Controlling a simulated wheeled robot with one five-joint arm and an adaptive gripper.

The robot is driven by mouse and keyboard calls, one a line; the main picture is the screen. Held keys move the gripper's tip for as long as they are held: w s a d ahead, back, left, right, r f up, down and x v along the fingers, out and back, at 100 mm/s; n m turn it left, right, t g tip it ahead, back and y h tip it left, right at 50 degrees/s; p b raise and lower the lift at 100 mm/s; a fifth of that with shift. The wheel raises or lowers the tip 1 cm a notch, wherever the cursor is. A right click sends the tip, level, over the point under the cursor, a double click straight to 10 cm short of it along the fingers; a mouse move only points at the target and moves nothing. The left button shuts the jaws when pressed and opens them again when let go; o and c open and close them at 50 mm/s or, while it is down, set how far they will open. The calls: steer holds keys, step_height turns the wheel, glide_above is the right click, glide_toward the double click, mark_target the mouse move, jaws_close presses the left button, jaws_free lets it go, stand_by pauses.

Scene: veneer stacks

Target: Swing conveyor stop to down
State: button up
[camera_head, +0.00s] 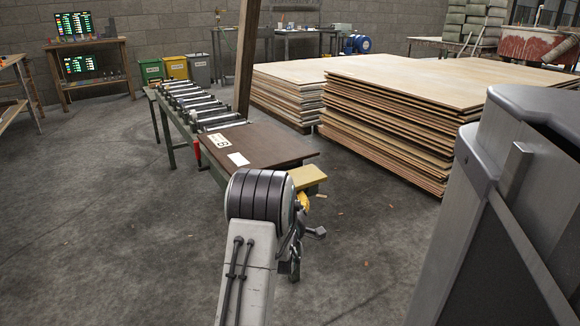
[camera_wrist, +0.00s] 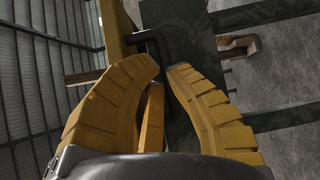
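A yellow plate (camera_head: 308,177) sits at the near right end of the roller conveyor, and I take it for the conveyor stop. In the wrist view, a yellow bar (camera_wrist: 112,25) with a black bent handle (camera_wrist: 152,36) shows just beyond my fingers. My gripper (camera_wrist: 166,66) has two yellow ridged fingers with a narrow gap between the tips. The handle's lower end lies in line with this gap; I cannot tell if they touch. In the head view, my gripper (camera_head: 303,202) is just below the plate, mostly hidden behind my wrist.
A dark brown board (camera_head: 262,145) with white labels lies on the conveyor (camera_head: 180,128). Bins (camera_head: 175,68) stand at the back. The floor at left is clear.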

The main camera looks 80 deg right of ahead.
steer(key=o, duration=0.4)
steer(key=shift+w+d+r, duration=0.2)
steer(key=shift+w+r, duration=0.1)
steer(key=shift+r, duration=0.15)
steer(key=a, duration=0.7)
steer(key=shift+s+f, duration=0.2)
steer(key=shift+s, duration=0.15)
steer(key=shift+a, duration=0.1)
stand_by(0.3)
